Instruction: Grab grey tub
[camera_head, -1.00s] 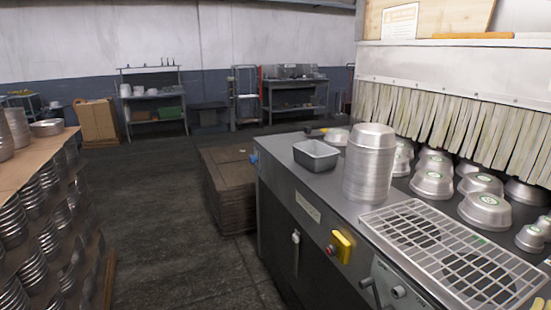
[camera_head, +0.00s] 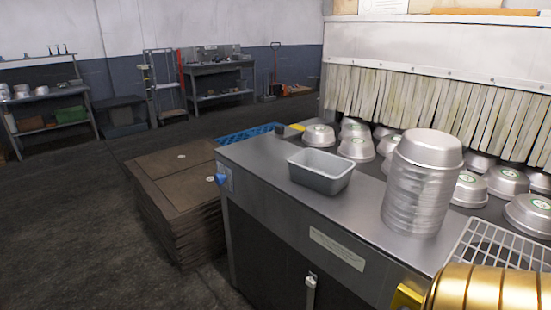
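The grey tub (camera_head: 321,172) is a small open rectangular container. It sits upright on the metal counter (camera_head: 262,162), near the counter's left end. It looks empty, though its floor is only partly visible. A gold cylindrical part, apparently of my arm, shows at the bottom right corner. No gripper fingers show in the view, so neither gripper can be placed relative to the tub.
A tall stack of silver pans (camera_head: 420,183) stands right of the tub. Several upturned pans (camera_head: 355,149) lie behind it, before a strip curtain (camera_head: 440,110). A wire rack (camera_head: 500,246) is at right. Stacked brown boards (camera_head: 180,185) stand on the floor left of the counter.

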